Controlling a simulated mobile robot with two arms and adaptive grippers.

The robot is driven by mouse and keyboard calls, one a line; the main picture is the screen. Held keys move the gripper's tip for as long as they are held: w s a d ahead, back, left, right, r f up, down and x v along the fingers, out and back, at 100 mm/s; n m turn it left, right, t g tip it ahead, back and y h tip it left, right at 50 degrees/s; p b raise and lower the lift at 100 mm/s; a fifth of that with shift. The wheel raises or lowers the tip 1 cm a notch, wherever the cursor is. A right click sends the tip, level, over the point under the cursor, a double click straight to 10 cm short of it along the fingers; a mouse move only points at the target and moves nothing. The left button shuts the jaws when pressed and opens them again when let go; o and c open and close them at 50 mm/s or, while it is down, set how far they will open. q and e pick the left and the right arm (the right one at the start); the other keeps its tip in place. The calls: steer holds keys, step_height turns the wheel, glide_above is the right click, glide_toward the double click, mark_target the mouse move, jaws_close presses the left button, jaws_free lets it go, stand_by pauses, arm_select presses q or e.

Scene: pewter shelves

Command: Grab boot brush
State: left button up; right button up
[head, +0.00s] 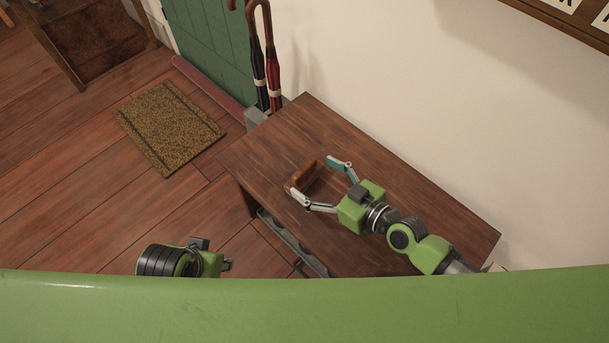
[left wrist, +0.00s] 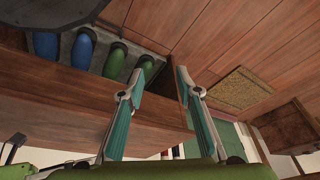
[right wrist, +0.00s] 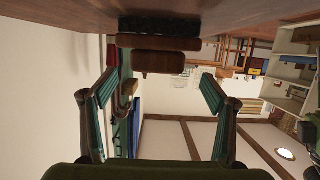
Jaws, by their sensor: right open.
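The boot brush (head: 305,176) lies on the dark wooden bench top (head: 400,205) in the head view, near its left end. In the right wrist view its brown handle (right wrist: 158,63) and dark bristles (right wrist: 160,25) show ahead of the fingers. My right gripper (head: 310,174) is open, with its fingers spread to either side of the brush; I cannot tell whether they touch it. My left gripper (left wrist: 158,80) is open and empty beside the bench's front, low down. In the head view its fingers are mostly hidden.
Blue boots (left wrist: 45,42) and green boots (left wrist: 116,60) stand on a grey tray under the bench. Umbrellas (head: 268,75) stand in a holder at the bench's far end. A brown doormat (head: 168,127) lies on the floor. The wall closes the bench's right side.

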mark_target(308, 171)
steer(key=x, duration=0.3)
steer(key=shift+w+a+f+b, duration=0.1)
steer(key=shift+w+f+b, duration=0.1)
steer(key=shift+w+b, duration=0.2)
steer(key=shift+w+a+f, duration=0.2)
steer(key=shift+w+a, duration=0.2)
steer(key=shift+w, duration=0.05)
steer(key=c, duration=1.3)
arm_select(q)
steer(key=v, duration=0.3)
arm_select(e)
steer(key=shift+r, duration=0.2)
